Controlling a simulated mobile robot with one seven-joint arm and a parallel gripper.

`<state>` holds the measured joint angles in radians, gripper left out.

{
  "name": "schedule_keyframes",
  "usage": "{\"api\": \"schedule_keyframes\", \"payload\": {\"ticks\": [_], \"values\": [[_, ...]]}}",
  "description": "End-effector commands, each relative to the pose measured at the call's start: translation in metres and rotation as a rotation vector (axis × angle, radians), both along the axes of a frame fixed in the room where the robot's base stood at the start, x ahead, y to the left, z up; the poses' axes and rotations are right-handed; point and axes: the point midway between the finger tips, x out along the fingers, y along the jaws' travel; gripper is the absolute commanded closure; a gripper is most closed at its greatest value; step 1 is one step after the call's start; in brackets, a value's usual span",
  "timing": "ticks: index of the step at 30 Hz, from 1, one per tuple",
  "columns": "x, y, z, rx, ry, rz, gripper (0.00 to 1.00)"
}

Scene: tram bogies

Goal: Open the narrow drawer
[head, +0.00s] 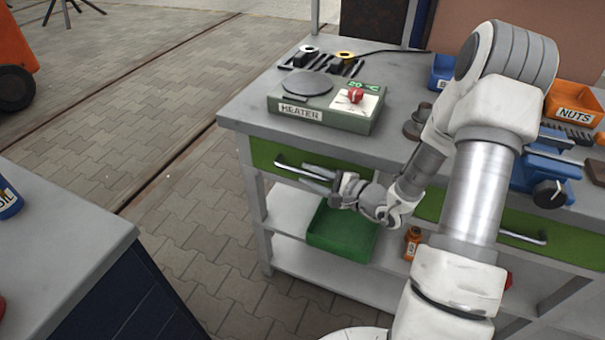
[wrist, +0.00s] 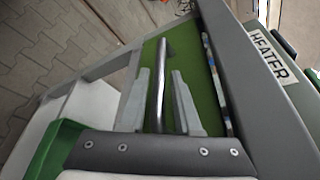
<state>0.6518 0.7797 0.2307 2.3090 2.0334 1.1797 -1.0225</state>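The green drawer (head: 264,152) under the heater end of the workbench has a bar handle (head: 287,164) across its front. In the wrist view my gripper (wrist: 163,72) is open, one finger on each side of the handle, with visible gaps. A thin strip of coloured bits shows along the drawer's upper edge; I cannot tell whether the drawer stands slightly open.
A second green drawer (head: 574,243) with its own handle (head: 522,237) is to the right. A green bin (head: 338,232) sits on the shelf below. The heater (head: 322,108) stands on the bench top. Another grey-topped bench (head: 62,232) is at left, with paved floor between.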

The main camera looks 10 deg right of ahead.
Motion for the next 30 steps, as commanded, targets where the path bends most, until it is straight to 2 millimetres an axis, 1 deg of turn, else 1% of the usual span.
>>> {"api": "schedule_keyframes", "payload": {"ticks": [3,6,16,17,18,22,30], "values": [[0.013,0.009,-0.004,0.0,0.0,0.002,0.68],[0.019,0.013,-0.005,0.0,-0.001,0.002,0.68],[0.022,0.016,-0.006,0.0,0.0,0.0,0.68],[0.022,0.016,-0.006,0.0,0.0,0.001,0.7],[0.022,0.016,-0.006,0.0,0.0,0.0,0.77],[0.022,0.015,-0.006,0.0,0.0,0.0,1.0],[0.022,0.015,-0.006,-0.001,-0.001,0.0,1.0]]}}
